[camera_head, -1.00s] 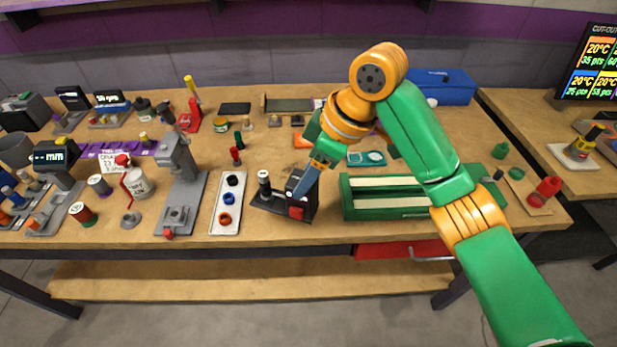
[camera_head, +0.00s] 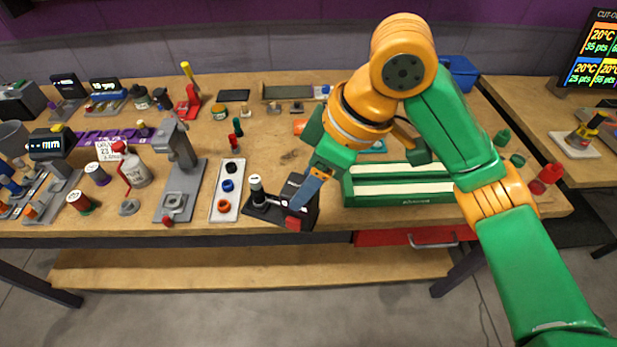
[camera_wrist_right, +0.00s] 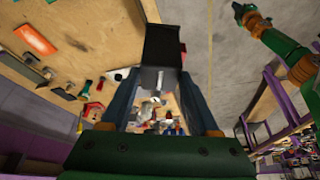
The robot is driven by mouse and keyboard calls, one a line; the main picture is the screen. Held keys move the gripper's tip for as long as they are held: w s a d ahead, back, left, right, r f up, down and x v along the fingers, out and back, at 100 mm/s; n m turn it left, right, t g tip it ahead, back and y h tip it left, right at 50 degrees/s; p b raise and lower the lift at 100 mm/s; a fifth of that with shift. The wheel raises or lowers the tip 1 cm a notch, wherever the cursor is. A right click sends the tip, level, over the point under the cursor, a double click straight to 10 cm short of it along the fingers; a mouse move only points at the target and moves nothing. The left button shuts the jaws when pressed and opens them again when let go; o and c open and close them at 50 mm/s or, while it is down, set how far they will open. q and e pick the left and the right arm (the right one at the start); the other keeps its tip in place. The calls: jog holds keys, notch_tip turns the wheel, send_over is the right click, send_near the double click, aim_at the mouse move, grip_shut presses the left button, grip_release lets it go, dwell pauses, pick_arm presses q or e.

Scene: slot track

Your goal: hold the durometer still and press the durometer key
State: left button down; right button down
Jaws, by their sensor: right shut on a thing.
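The durometer (camera_head: 302,212), as I take it, is a black device with a dark base, a short round post and a red key (camera_head: 293,223) on its front. It sits at the front edge of the table. My right gripper (camera_head: 308,192) is shut on its upper body from behind and above. In the right wrist view the dark body (camera_wrist_right: 163,45) lies between the two fingers, with a bit of red at its side. My left gripper (camera_wrist_right: 243,14) seems to show at the wrist view's top right, small and away from the durometer; its jaws are unclear.
A white tray with coloured rings (camera_head: 217,212) stands just left of the durometer, and a grey stand (camera_head: 187,190) beyond it. A green box (camera_head: 400,200) is close on the right. Tabletop behind the durometer is fairly clear.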

jog(key=w+f+p, duration=0.1)
jog(key=w+f, duration=1.1)
jog(key=w, duration=0.1)
jog(key=shift+d, duration=0.3)
dwell(1.7)
jog(key=shift+f, duration=0.15)
dwell(0.9)
dwell(0.9)
